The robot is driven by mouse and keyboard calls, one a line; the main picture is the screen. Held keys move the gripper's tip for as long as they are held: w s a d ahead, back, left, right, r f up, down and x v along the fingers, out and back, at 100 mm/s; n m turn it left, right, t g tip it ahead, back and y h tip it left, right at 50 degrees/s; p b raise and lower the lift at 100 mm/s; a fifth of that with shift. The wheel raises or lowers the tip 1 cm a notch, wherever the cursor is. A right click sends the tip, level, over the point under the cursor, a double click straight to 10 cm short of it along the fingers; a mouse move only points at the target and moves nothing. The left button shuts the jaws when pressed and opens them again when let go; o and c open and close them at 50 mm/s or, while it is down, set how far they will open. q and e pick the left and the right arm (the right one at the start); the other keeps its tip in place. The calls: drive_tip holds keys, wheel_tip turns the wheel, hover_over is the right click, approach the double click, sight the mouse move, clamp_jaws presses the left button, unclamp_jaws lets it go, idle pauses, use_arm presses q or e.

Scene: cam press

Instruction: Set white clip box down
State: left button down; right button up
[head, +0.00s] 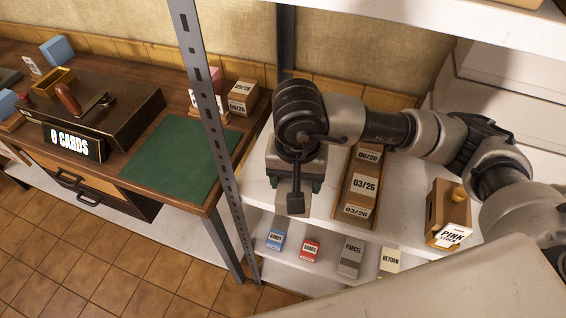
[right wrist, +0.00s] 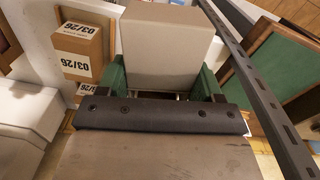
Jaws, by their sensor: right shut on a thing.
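My right gripper (head: 295,184) comes in from the right and hangs over the left part of the white shelf (head: 420,185), pointing down. In the right wrist view its green-padded fingers (right wrist: 163,84) are shut on a pale grey-white box (right wrist: 167,45), the white clip box, one pad on each side. In the head view most of this box is hidden behind the gripper, and I cannot tell whether it touches the shelf. My left gripper is not in view.
A wooden holder of 03/26 boxes (head: 364,185) stands close to the right of the gripper. A PINK box (head: 449,213) is farther right. A dark upright post (head: 213,120) stands at the left. Several small boxes sit on the lower shelf. A green mat (head: 172,160) lies on the desk.

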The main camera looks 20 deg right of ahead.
drive_tip(key=shift+s+a+m, duration=0.35)
drive_tip(key=shift+a+m, duration=0.25)
drive_tip(key=shift+a, duration=0.05)
drive_tip(key=shift+s+m, duration=0.1)
drive_tip(key=shift+m, duration=0.2)
drive_tip(key=shift+w+d+f+p, duration=0.15)
drive_tip(key=shift+w+f+p, duration=0.1)
drive_tip(key=shift+w, duration=0.25)
drive_tip(key=shift+w+d+f+p, duration=0.15)
drive_tip(key=shift+w+f+p, duration=0.1)
drive_tip(key=shift+w, duration=0.2)
drive_tip(key=w+f, duration=0.2)
drive_tip(key=w, duration=0.1)
drive_tip(key=w+d+f+p, duration=0.1)
drive_tip(key=w, duration=0.2)
drive_tip(key=w+d+f+p, duration=0.1)
drive_tip(key=w+f, duration=0.1)
drive_tip(key=w, duration=0.1)
drive_tip(key=shift+f, duration=0.35)
drive_tip(key=shift+w+f, duration=0.15)
drive_tip(key=shift+f, duration=0.05)
wheel_tip(320, 180, down, 3)
drive_tip(key=shift+f+p, duration=0.1)
drive_tip(key=shift+p, duration=0.8)
drive_tip(key=shift+f, duration=0.25)
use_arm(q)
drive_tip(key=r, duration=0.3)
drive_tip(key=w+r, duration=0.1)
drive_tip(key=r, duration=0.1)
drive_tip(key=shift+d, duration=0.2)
